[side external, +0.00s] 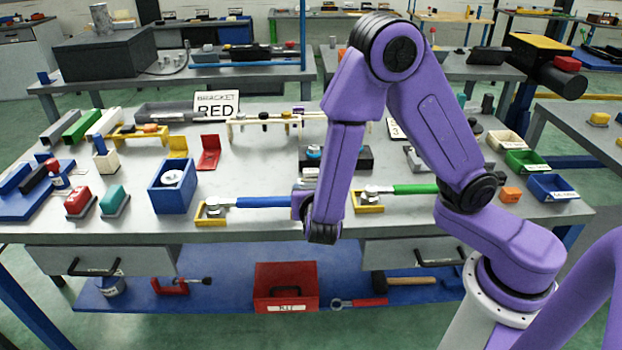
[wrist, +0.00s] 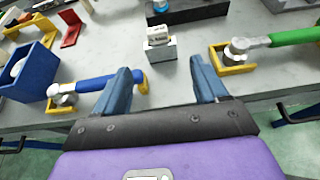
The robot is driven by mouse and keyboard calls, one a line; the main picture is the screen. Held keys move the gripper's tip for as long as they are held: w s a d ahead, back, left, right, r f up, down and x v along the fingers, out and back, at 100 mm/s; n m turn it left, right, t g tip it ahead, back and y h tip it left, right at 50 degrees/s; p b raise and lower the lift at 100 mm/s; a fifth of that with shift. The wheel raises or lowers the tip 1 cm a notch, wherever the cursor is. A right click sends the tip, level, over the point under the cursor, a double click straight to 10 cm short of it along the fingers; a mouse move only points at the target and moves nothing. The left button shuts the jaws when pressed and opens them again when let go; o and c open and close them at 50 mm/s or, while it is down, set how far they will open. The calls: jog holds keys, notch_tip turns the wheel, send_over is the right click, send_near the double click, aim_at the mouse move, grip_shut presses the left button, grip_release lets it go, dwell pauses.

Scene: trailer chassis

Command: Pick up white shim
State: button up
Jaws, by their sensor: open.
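A small white block (wrist: 160,36), which looks like the white shim, sits in or on a grey block (wrist: 160,53), ahead of my fingers in the wrist view. In the side view this spot is close beside my forearm and too small to make out. My gripper (wrist: 160,74) is open and empty. Its two blue fingers are spread to either side of the line to the white block, short of it and not touching it. In the side view my gripper (side external: 301,205) points down near the table's front edge, mostly hidden by my arm.
A blue-handled tool (side external: 262,202) lies in a yellow holder (side external: 203,221), close to my left finger in the wrist view. A green-handled tool (side external: 415,188) lies right. A blue box (side external: 157,197) stands left. A dark block (wrist: 185,12) is behind the white block.

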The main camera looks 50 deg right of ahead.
aim_at(311, 171)
jog(key=x, duration=1.2)
jog(key=shift+w+a, duration=0.1)
jog(key=shift+w, duration=0.1)
jog(key=shift+r+x, duration=0.15)
jog(key=shift+x, duration=1.2)
jog(key=shift+r+x, duration=0.1)
jog(key=shift+x, duration=1.25)
jog(key=shift+w, duration=0.1)
jog(key=c, duration=1.1)
